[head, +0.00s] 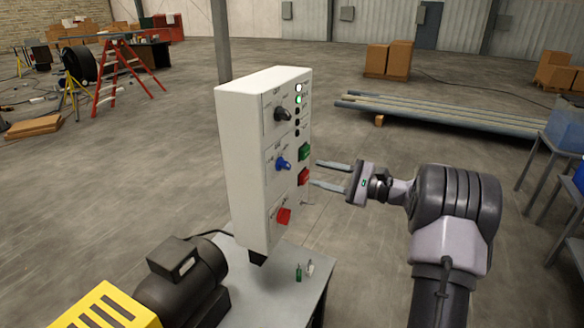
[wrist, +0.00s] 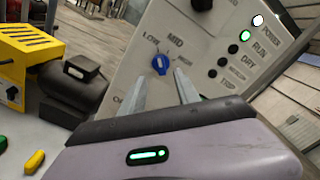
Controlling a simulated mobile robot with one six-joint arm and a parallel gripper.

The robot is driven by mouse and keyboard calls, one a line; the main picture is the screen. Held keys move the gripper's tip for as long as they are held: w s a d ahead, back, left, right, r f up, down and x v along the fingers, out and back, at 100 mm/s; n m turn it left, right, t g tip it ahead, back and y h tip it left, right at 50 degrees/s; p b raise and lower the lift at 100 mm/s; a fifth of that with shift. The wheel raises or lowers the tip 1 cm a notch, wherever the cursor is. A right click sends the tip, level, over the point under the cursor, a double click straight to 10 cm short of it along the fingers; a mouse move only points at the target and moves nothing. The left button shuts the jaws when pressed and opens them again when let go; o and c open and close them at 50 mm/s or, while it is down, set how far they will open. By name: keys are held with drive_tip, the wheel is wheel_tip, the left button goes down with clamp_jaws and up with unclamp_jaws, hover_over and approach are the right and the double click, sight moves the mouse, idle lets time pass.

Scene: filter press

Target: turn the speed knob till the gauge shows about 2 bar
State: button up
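The white control box (head: 243,165) stands upright on a small table. Its blue knob (head: 282,163) sits mid-panel, between a black knob (head: 282,114) above and a red knob (head: 284,215) below. In the wrist view the blue knob (wrist: 160,64) has LOW, MID and a partly readable third label around it; its white mark appears to point towards MID. My gripper (head: 316,173) is open and empty, to the right of the panel, apart from the knob. In the wrist view its fingers (wrist: 160,76) lie either side of and below the knob. No gauge is visible.
The panel's POWER lamp (wrist: 257,20) and RUN lamp (wrist: 246,36) are lit; the lamps below are dark. Green (head: 305,152) and red (head: 303,176) buttons sit near my fingers. A dark motor (head: 183,280) stands left of the box.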

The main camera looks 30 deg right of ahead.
sight(288, 166)
drive_tip(key=b+x, duration=0.1)
drive_tip(key=x, duration=0.8)
drive_tip(key=shift+w+a, duration=0.15)
drive_tip(key=shift+w, duration=0.05)
clamp_jaws()
